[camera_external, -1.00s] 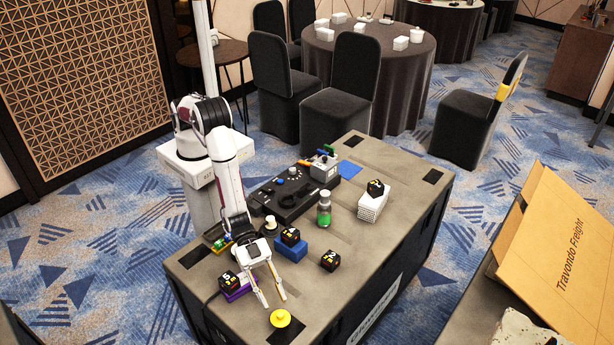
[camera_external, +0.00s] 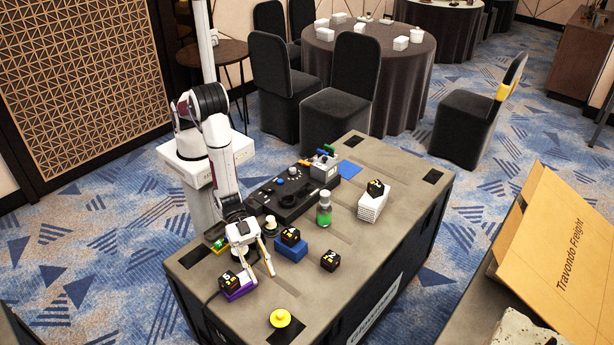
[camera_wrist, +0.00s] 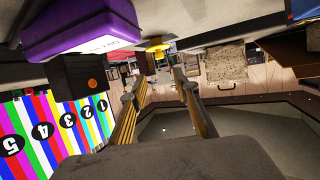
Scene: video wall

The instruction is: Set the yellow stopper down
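The yellow stopper (camera_external: 280,318) sits on the grey case top (camera_external: 335,285) near its front corner, on a black patch. It also shows in the wrist view (camera_wrist: 157,48), past my fingertips and apart from them. My gripper (camera_external: 261,270) is open and empty above the case, up and to the left of the stopper in the external view. In the wrist view the two fingers (camera_wrist: 155,84) stand apart with nothing between them.
A purple block (camera_external: 238,291) with a black numbered cube (camera_external: 229,280) is close beside my gripper. The case front right is clear.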

